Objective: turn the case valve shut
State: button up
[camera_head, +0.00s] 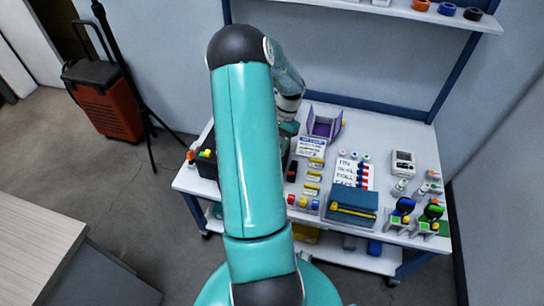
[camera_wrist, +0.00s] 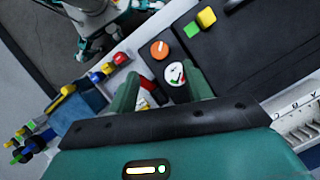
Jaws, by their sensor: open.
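The black case (camera_wrist: 250,48) lies at the upper right in the wrist view. A round orange knob (camera_wrist: 159,49), which looks like the case valve, sits at its edge with a small pale mark on it. A white dial (camera_wrist: 174,73) with red and green marks is beside the knob. My gripper (camera_wrist: 161,70) is open, its green fingers on either side of the dial's area, with the knob just beyond the fingertips. No contact can be made out. In the head view, the case (camera_head: 206,167) shows only at its left end; my arm hides the knob and the dial.
A red and black object (camera_wrist: 147,84) is near the left finger. Several coloured knobs (camera_head: 303,203), a blue box (camera_head: 352,207) and a purple open holder (camera_head: 324,124) stand on the white table (camera_head: 390,140). A wall shelf (camera_head: 400,10) is above.

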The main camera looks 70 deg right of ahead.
jog(key=v, duration=0.6)
jog(key=shift+d, duration=0.1)
dwell(0.3)
